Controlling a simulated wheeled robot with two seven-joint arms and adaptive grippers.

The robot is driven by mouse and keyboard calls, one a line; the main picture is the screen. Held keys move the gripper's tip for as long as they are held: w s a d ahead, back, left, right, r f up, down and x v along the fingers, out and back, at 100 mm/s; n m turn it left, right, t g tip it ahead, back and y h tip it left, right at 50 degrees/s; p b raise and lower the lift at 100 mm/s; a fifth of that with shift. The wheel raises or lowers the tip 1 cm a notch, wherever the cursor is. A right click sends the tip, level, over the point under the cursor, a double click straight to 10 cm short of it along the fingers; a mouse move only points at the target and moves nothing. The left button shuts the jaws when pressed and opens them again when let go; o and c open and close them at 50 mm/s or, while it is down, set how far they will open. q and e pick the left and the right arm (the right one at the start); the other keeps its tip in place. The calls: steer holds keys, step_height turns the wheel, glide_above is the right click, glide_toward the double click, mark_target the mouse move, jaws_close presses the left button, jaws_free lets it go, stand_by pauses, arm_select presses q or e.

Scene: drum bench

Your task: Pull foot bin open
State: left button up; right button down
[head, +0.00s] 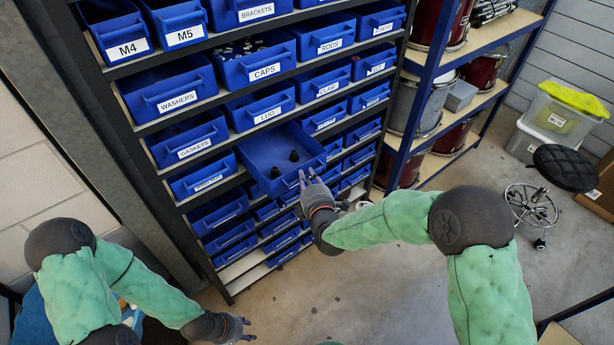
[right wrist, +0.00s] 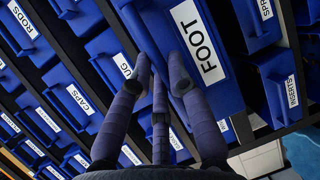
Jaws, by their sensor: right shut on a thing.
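The foot bin (head: 262,150) is a blue drawer in the middle of the rack, pulled out well past its neighbours. A few small dark parts lie in it. The exact contact is hidden. My left gripper (head: 245,328) is low at the left, away from the rack, its fingers apart and empty.
The rack holds many other labelled blue bins, such as LUG (head: 266,112) and GASKETS (head: 190,140). A shelf with drums (head: 415,105) stands right of it. A black stool (head: 565,167) and lidded boxes (head: 556,118) are further right. The floor (head: 400,290) before the rack is clear.

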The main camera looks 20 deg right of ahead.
steer(key=c, duration=1.4)
jaws_free()
steer(key=shift+c, duration=0.2)
steer(key=s+r, duration=0.2)
steer(key=s, duration=0.9)
steer(key=shift+s+a, duration=0.3)
steer(key=shift+s, duration=0.1)
